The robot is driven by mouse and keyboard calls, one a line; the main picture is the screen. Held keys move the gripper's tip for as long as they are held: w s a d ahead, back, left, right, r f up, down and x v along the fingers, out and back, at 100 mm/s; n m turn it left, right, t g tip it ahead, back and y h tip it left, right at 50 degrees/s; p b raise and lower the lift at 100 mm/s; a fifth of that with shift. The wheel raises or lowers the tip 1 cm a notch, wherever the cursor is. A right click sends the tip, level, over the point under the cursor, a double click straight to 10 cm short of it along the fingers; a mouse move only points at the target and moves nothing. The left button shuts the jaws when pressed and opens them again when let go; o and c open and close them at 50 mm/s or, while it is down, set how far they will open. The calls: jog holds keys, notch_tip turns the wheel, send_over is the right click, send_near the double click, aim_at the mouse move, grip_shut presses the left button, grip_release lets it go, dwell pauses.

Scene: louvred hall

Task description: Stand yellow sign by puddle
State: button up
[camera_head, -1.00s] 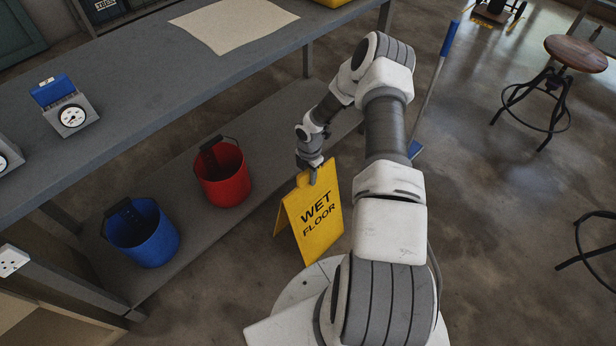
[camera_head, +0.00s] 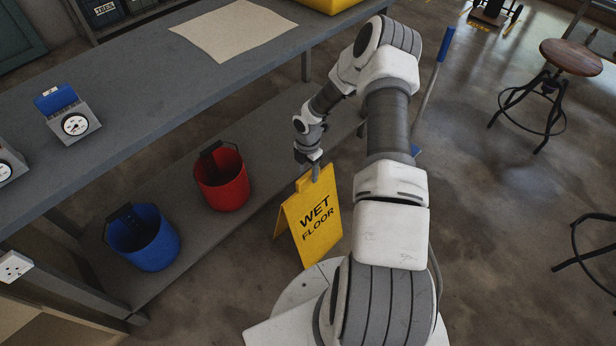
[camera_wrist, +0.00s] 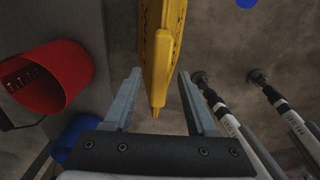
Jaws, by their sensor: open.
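The yellow sign (camera_head: 322,222), lettered WET FLOOR, stands upright with its panels spread on the floor beside the low shelf. My gripper (camera_head: 314,172) is at the sign's top edge in the head view. In the wrist view, the open fingers of my gripper (camera_wrist: 158,76) point toward the sign (camera_wrist: 160,50), seen along its top, with its yellow end between them. Visible gaps separate the sign from both fingers there. The sign's rear panel is mostly hidden. Shiny patches show on the floor (camera_head: 470,110), but I cannot make out a distinct puddle.
A red bucket (camera_head: 224,186) and a blue bucket (camera_head: 150,243) stand on the low shelf (camera_head: 262,150) left of the sign. A blue-handled broom (camera_head: 437,80) leans behind my arm. A stool (camera_head: 570,58) stands at right. Open floor lies between.

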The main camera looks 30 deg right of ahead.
notch_tip(320, 180, up, 6)
jog(key=shift+r+p, duration=0.25)
jog(key=shift+p, duration=0.45)
jog(key=s+a+r+m+t+h, duration=0.1)
jog(key=s+r+m, duration=0.15)
jog(key=r, duration=0.75)
jog(key=s+a+r+m+h, duration=0.15)
jog(key=r+m, duration=0.25)
jog(key=r, duration=0.6)
jog(key=s+a+r+m+t, duration=0.15)
jog(key=r+m, duration=0.25)
jog(key=r, duration=0.7)
jog(key=s+a+r+m+t+y, duration=0.1)
jog(key=s+a+r+m+t, duration=0.1)
jog(key=s+a+r+m, duration=0.6)
jog(key=s+a+r+m+t+y, duration=0.15)
jog(key=s+r+m, duration=0.25)
jog(key=s, duration=0.8)
notch_tip(320, 180, up, 16)
jog(key=p, duration=1.5)
jog(key=shift+w+a, duration=0.3)
jog(key=shift+a, duration=0.1)
jog(key=shift+f+n, duration=0.15)
jog(key=shift+n, duration=0.1)
jog(key=shift+c, duration=0.6)
jog(key=shift+d, duration=0.1)
